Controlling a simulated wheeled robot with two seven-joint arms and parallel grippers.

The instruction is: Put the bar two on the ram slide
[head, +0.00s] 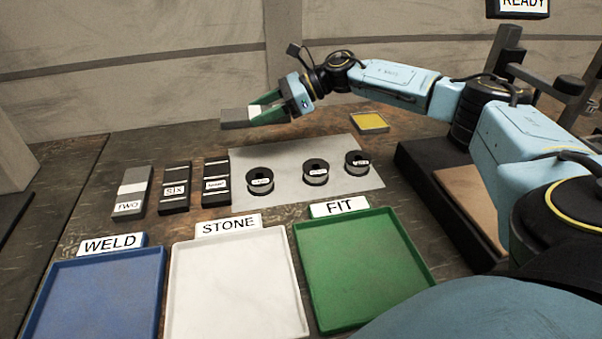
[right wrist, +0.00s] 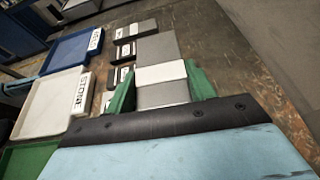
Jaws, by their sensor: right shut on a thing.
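My right gripper (head: 285,105) is shut on a grey bar with a white band (head: 237,117) and holds it level above the back of the table. In the right wrist view this bar (right wrist: 160,73) sits between the green fingers; I can read no label on it. A similar grey bar labelled TWO (head: 133,188) lies at the left end of a row on the table, well apart from the gripper. A dark frame with upright posts (head: 508,45) stands at the far right, partly behind my arm; I cannot tell which part is the ram slide. My left gripper is not in view.
Beside the TWO bar lie two dark bars, one labelled SIX (head: 174,188). Several black round pieces stand on a grey mat (head: 290,203). A yellow-topped pad (head: 370,122) lies behind it. Blue WELD (head: 105,290), white STONE (head: 235,280) and green FIT (head: 365,265) trays fill the front.

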